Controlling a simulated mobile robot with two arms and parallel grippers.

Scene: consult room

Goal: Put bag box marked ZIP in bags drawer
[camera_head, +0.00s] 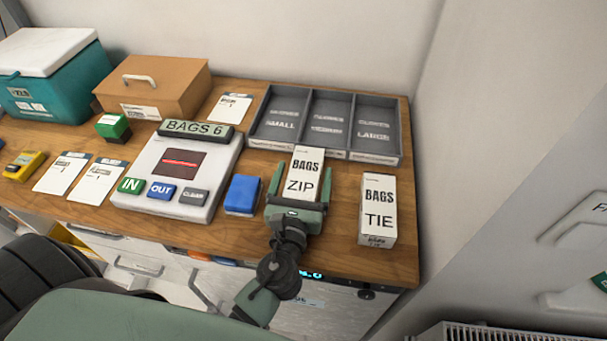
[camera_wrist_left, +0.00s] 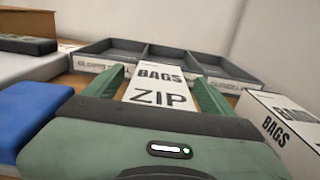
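The white box marked BAGS ZIP (camera_head: 304,176) stands on the wooden counter in front of the grey tray. It also shows in the left wrist view (camera_wrist_left: 160,86). My left gripper (camera_head: 301,183) reaches in from the front with one green finger on each side of this box. Narrow gaps show between fingers and box, so the gripper looks open around it. In the left wrist view the fingers (camera_wrist_left: 160,85) flank the box. Drawer fronts (camera_head: 150,268) show below the counter; none can be read as the bags drawer. My right gripper is not in view.
A box marked BAGS TIE (camera_head: 378,212) stands to the right, a blue block (camera_head: 243,194) close to the left. A three-part grey tray (camera_head: 326,147) lies behind. A panel reading BAGS 6 (camera_head: 196,129) and an orange-brown case (camera_head: 165,88) stand further left.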

